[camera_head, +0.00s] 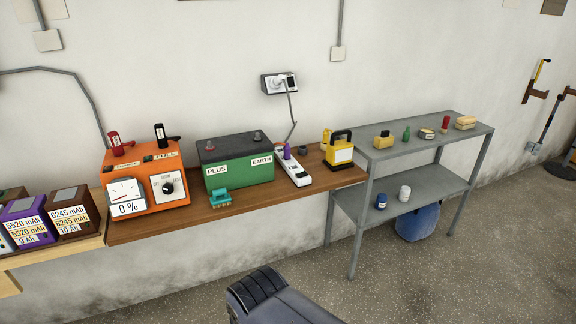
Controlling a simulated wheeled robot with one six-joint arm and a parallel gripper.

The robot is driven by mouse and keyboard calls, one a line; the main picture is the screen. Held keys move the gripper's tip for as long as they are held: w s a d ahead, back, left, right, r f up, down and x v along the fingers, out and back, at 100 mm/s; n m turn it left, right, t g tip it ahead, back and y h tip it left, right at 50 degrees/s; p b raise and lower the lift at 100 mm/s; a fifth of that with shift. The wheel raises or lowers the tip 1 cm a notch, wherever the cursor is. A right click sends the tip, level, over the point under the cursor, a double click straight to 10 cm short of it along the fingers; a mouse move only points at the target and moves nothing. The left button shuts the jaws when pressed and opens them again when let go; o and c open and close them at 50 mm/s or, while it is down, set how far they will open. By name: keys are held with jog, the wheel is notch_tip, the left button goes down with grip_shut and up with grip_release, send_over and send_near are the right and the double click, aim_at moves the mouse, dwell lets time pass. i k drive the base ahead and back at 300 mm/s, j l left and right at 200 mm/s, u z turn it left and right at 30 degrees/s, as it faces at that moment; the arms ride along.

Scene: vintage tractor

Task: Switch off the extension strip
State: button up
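The white extension strip (301,179) lies on the brown wooden shelf, between the green battery box and the yellow-and-black lamp-like object. A purple plug-like piece (287,153) stands at its far end. A grey cord rises near that end to a wall socket (279,83) with a white plug in it. A small dark patch shows near the strip's front end. The strip's switch is too small to read as on or off. My gripper is not in view.
The wooden shelf (150,231) also holds an orange charger (181,192), the green battery box (240,172), a teal clip-like piece (220,198) and the yellow-and-black object (340,154). A grey metal rack (455,140) stands at right. A dark grey-blue form (290,306) fills the bottom middle.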

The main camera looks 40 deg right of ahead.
aim_at(304, 174)
jog(key=i+l, duration=0.4)
jog(key=l, duration=0.15)
jog(key=i+l, duration=0.35)
jog(key=l, duration=0.2)
